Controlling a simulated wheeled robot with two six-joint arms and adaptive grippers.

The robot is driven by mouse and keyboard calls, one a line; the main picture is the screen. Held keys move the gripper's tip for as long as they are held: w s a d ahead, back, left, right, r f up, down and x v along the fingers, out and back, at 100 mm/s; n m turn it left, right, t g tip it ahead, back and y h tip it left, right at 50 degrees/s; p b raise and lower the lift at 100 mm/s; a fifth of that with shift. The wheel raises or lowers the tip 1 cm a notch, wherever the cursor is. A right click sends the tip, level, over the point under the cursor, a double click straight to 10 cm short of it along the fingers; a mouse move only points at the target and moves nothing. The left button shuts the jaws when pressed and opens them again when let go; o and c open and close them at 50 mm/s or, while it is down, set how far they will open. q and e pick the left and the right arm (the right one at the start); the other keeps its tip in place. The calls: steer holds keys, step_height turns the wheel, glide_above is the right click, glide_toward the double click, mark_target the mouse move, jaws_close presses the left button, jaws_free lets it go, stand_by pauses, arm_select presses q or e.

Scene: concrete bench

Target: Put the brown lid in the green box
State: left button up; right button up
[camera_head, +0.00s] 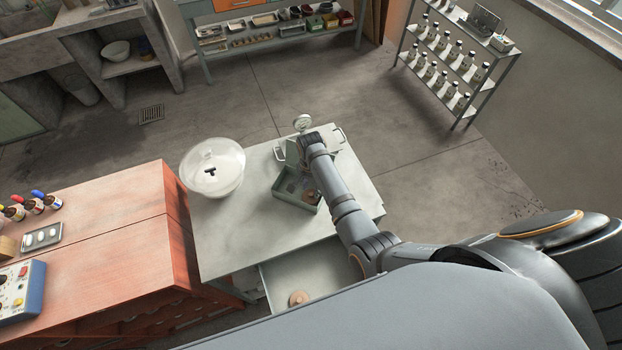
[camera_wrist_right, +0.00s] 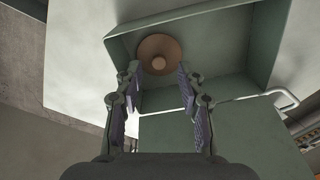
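The green box (camera_head: 281,197) stands open on the pale table below my right arm. In the right wrist view, its wall (camera_wrist_right: 120,45) and interior show at the top. A round brown lid with a small knob (camera_wrist_right: 159,56) lies inside the box near one wall. My right gripper (camera_wrist_right: 158,82) is open, with its two fingers spread on either side of the near part of the lid. Whether they touch it I cannot tell. In the head view, the right gripper (camera_head: 299,180) points down over the box, partly hidden by my arm. My left gripper is not in view.
An open drawer below the table holds a round tan piece (camera_head: 299,298). A clear round dome (camera_head: 212,167) stands left of the box. A green panel (camera_wrist_right: 210,140) adjoins the box. An orange wooden cabinet (camera_head: 100,230) stands left.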

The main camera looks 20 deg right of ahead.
mark_target(311, 193)
step_height(311, 193, up, 9)
steer(key=shift+r+b, duration=0.15)
steer(key=shift+b, duration=0.25)
